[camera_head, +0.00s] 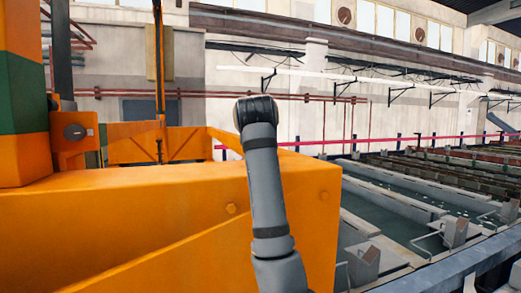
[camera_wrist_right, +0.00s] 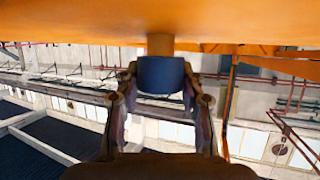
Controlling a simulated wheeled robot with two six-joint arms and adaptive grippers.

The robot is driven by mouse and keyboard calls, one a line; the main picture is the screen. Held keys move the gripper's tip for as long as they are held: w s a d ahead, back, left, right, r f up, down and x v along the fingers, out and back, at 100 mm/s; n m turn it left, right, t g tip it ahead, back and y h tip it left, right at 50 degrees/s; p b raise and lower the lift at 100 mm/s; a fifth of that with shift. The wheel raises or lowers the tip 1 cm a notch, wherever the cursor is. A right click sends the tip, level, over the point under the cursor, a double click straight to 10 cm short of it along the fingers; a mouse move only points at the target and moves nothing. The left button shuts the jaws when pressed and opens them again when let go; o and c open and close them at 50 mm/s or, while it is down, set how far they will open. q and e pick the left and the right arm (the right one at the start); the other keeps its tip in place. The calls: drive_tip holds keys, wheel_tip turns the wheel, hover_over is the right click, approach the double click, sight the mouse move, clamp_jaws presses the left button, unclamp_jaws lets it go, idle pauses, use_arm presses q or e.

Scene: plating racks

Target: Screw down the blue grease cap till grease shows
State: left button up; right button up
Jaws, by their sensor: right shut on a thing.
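The blue grease cap (camera_wrist_right: 160,76) shows in the right wrist view. It sits on a short brass-coloured stem (camera_wrist_right: 160,44) that comes out of an orange surface. My right gripper (camera_wrist_right: 160,88) has one finger on each side of the cap and is shut on it. No grease shows at the joint between cap and stem in this view. In the head view the cap and the right gripper are out of sight; a grey arm of mine rises in front of the orange machine beam (camera_head: 150,215). My left gripper is in neither view.
The orange beam fills the left and middle of the head view, close to the arm. An orange and green post (camera_head: 22,100) stands at the left. Tanks of water (camera_head: 385,185) lie at the right, behind a grey rail (camera_head: 470,265).

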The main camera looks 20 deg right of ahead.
drive_tip(key=o, duration=1.2)
drive_tip(key=v, duration=0.7)
drive_tip(key=shift+s+a+r, duration=0.1)
drive_tip(key=shift+s+a, duration=0.05)
drive_tip(key=shift+s, duration=0.2)
drive_tip(key=shift+w, duration=0.1)
drive_tip(key=shift+w, duration=0.1)
